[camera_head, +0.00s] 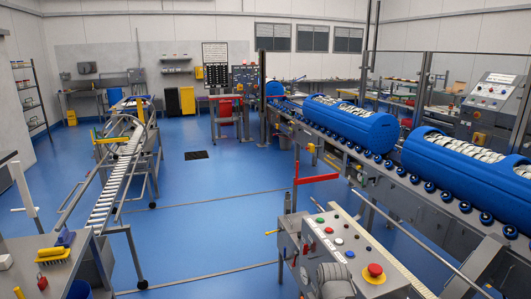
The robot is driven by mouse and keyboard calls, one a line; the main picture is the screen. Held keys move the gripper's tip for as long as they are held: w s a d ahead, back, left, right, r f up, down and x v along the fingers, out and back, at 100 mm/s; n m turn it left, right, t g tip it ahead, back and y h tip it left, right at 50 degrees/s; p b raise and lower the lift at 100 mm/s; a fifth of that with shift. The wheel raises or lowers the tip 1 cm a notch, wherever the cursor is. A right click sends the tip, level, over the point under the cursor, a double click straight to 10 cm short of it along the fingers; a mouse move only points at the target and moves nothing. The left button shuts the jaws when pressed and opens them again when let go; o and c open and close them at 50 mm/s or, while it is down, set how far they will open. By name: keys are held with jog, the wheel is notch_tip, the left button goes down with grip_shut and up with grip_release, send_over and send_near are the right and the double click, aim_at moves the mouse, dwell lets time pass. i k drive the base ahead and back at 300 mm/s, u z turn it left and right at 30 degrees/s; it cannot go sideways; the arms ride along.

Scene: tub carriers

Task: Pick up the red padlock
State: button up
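The red padlock (41,281) appears as a small red body with a darker loop on top. It is on the grey bench (88,252) at the lower left, near the bottom of the picture. It stands just in front of a yellow brush and apart from it. My gripper is not in view, and nothing is seen touching the padlock.
A roller conveyor (115,180) runs behind the bench. A control panel (335,240) stands lower right. Blue floor between is open.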

aim_at(42, 282)
jog(key=u, duration=2)
jog(key=i, duration=1.2)
jog(key=z, duration=0.15)
